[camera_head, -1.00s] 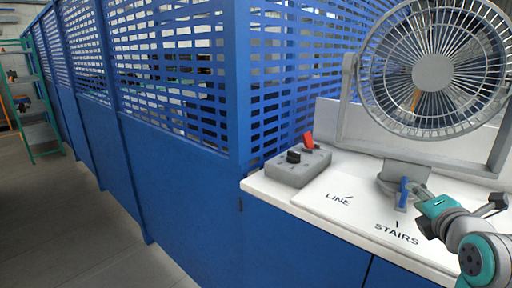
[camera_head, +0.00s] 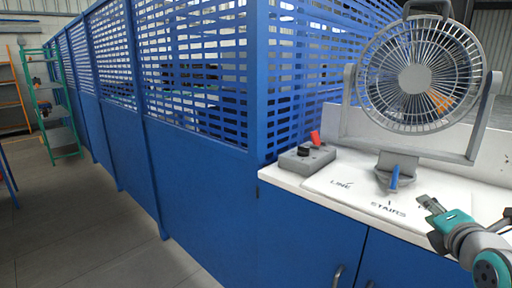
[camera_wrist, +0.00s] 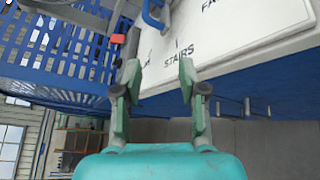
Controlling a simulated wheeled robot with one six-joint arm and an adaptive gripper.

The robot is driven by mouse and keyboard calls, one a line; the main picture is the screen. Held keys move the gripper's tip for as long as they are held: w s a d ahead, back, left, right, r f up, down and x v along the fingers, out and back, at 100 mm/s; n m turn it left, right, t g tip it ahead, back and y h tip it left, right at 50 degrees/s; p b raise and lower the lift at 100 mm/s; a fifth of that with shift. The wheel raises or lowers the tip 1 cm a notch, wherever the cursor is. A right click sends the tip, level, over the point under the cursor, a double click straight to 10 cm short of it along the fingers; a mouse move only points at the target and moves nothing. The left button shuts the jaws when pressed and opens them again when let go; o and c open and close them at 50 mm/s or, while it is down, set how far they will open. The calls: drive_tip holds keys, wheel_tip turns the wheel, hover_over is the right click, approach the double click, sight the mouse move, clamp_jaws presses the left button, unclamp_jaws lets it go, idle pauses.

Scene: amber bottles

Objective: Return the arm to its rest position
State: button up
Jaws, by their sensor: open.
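My gripper (camera_head: 431,205) is at the lower right of the head view, over the front part of the white counter, a little right of the STAIRS label. In the wrist view my gripper (camera_wrist: 158,75) has its two fingers apart with nothing between them. The white panel with the printed labels (camera_wrist: 225,45) lies beyond the fingertips. A blue lever (camera_head: 394,178) on a grey base stands above the STAIRS label, apart from my gripper. The blue lever also shows at the top of the wrist view (camera_wrist: 152,14).
A grey fan (camera_head: 415,80) stands at the back of the counter (camera_head: 290,180). A grey box (camera_head: 306,160) with a black knob and a red switch (camera_head: 315,138) sits at its left end. Blue cabinets with handles are below. A blue slatted partition (camera_head: 195,140) runs left, beside open floor.

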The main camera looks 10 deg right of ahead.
drive_tip(key=s+a+f+m+y, duration=0.1)
drive_tip(key=s+a+f+m, duration=0.15)
drive_tip(key=a+f, duration=0.5)
drive_tip(key=s+a+f+m+y, duration=0.15)
drive_tip(key=a+f+m, duration=0.25)
drive_tip(key=f, duration=0.6)
drive_tip(key=s+a+f+m+y, duration=0.1)
drive_tip(key=s+a+f+m, duration=0.25)
drive_tip(key=a+f, duration=0.4)
drive_tip(key=s+a+f+m+y, duration=0.1)
drive_tip(key=s+a+f+m, duration=0.25)
drive_tip(key=s, duration=0.25)
drive_tip(key=s+a+f+m, duration=0.2)
drive_tip(key=s+f, duration=0.2)
drive_tip(key=s, duration=0.2)
drive_tip(key=s+a+m+y, duration=0.2)
drive_tip(key=s+a+m, duration=0.2)
drive_tip(key=s, duration=1.1)
drive_tip(key=shift+s+a+r+t, duration=0.2)
drive_tip(key=shift+s+r+t, duration=0.1)
drive_tip(key=shift+r, duration=0.05)
